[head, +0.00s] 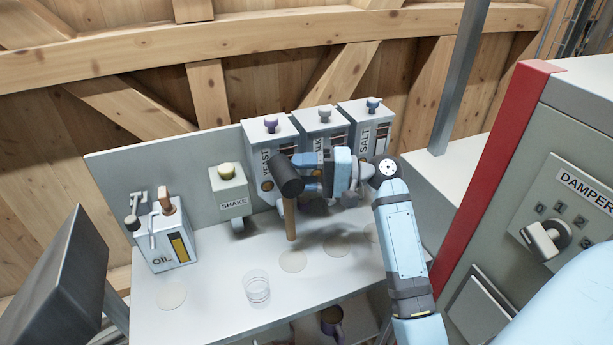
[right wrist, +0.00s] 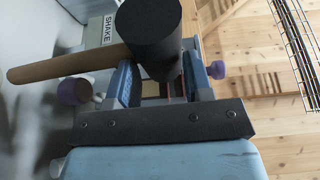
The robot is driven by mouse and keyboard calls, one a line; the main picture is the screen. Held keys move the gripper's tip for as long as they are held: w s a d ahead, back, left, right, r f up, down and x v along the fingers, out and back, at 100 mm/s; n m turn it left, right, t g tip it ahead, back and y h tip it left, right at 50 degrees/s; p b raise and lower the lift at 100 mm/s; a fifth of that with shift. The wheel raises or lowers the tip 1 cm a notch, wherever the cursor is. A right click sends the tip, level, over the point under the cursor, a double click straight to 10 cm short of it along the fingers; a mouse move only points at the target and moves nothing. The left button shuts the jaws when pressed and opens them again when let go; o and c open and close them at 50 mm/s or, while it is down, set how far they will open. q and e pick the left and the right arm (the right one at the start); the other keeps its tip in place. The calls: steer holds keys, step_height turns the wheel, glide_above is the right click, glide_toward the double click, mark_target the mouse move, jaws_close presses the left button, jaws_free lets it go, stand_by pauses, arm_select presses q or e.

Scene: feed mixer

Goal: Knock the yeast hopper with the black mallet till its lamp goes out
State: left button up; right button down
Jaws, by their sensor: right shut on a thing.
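The black mallet has a dark cylindrical head (head: 286,174) and a wooden handle (head: 290,220) that hangs down over the counter. My right gripper (head: 310,175) is shut on the mallet, close to its head. In the right wrist view the mallet head (right wrist: 150,28) stands above the fingers (right wrist: 162,85), and the handle (right wrist: 65,65) points left. The yeast hopper (head: 256,146), a grey box with a purple knob, is behind the mallet head, which hides part of its front. An amber round lamp (head: 267,185) shows low on it; I cannot tell whether mallet and hopper touch. My left gripper is out of view.
Two more hoppers, one marked SALT (head: 366,125), stand right of the yeast hopper. A SHAKE box (head: 230,190) and an OIL can (head: 163,242) are to the left. A clear cup (head: 257,286) stands on the counter (head: 215,275). A DAMPER cabinet (head: 560,170) is at right.

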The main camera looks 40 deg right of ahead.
steer(key=s+a+p, duration=0.1)
steer(key=s, duration=0.6)
steer(key=shift+a, duration=0.35)
